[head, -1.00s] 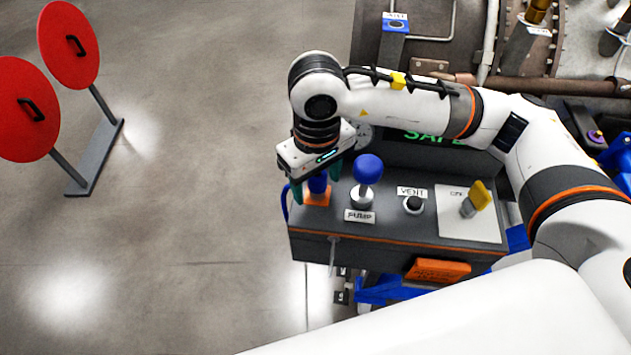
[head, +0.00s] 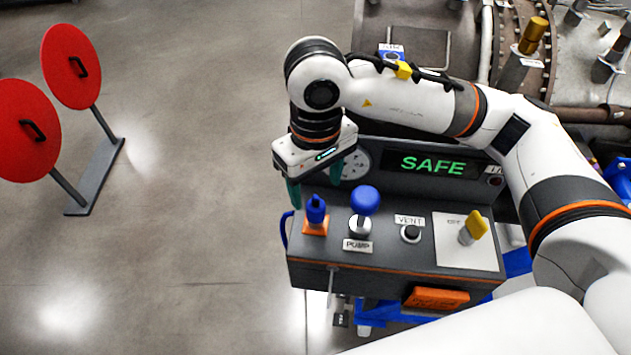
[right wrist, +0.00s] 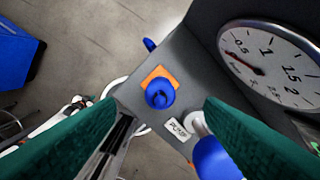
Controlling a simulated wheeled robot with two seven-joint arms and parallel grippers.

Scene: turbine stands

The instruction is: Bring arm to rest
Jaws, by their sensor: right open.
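My right gripper (head: 316,186) is open and empty above the left end of a dark grey control box (head: 375,250). Its teal fingers point down, one to each side and above a blue knob (head: 316,209) on an orange square base. In the right wrist view the blue knob (right wrist: 160,93) stands between and beyond the two open fingers, not touched by them. My right arm (head: 420,105) reaches in from the right, bent over the box. My left gripper is not in view.
The box carries a blue-balled PUMP lever (head: 364,202), a black VENT button (head: 411,233), a yellow key-like handle (head: 474,226), a gauge (right wrist: 275,65) and a green SAFE display (head: 432,165). Red discs on a stand (head: 70,65) are at left. Open floor lies between.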

